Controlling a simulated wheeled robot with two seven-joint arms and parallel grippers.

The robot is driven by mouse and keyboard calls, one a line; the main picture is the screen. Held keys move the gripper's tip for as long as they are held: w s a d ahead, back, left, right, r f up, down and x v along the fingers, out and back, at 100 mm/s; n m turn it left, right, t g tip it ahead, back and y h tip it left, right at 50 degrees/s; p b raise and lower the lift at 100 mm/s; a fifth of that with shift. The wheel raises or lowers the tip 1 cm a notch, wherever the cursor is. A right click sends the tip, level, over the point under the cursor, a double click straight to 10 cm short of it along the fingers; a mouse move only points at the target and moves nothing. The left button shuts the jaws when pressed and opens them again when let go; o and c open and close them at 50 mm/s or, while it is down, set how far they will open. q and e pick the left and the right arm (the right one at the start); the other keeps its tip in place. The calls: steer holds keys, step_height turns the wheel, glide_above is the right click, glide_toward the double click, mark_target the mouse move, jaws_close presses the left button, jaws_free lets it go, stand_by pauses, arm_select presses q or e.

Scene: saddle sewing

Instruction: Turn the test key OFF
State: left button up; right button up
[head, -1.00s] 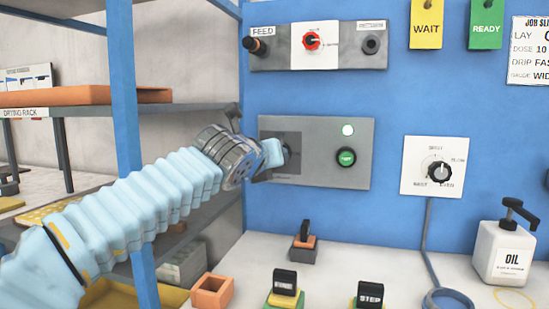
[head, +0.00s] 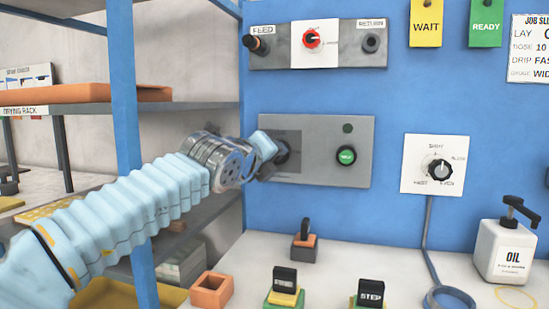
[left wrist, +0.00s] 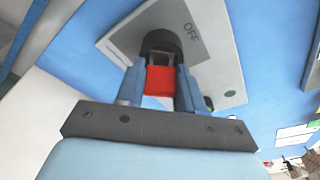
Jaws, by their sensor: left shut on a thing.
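The test key (left wrist: 159,82) shows in the left wrist view as a red grip in front of a dark round collar (left wrist: 161,42). My left gripper (left wrist: 160,88) is shut on it, one finger on each side. The word OFF is printed on the grey panel beside the collar. In the head view my left gripper (head: 272,148) reaches the left part of the grey panel (head: 315,170) and hides most of the key. A small round lamp (head: 347,128) on the panel is dark, above a green button (head: 346,156). My right gripper is not in view.
The FEED panel (head: 280,57) with a red knob (head: 312,39) hangs above. A white dial plate (head: 415,187) is to the right. An oil can (head: 499,250) and several small block-mounted pieces stand on the bench below. A blue post (head: 124,100) rises beside my left arm.

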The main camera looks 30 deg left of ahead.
arm_select(q)
steer(key=shift+n+b, duration=0.35)
steer(key=shift+n, duration=0.25)
steer(key=shift+n+t+h, duration=0.3)
steer(key=shift+n, duration=0.4)
steer(key=shift+f+n+b, duration=0.1)
steer(key=shift+n+b, duration=0.5)
steer(key=shift+n, duration=0.8)
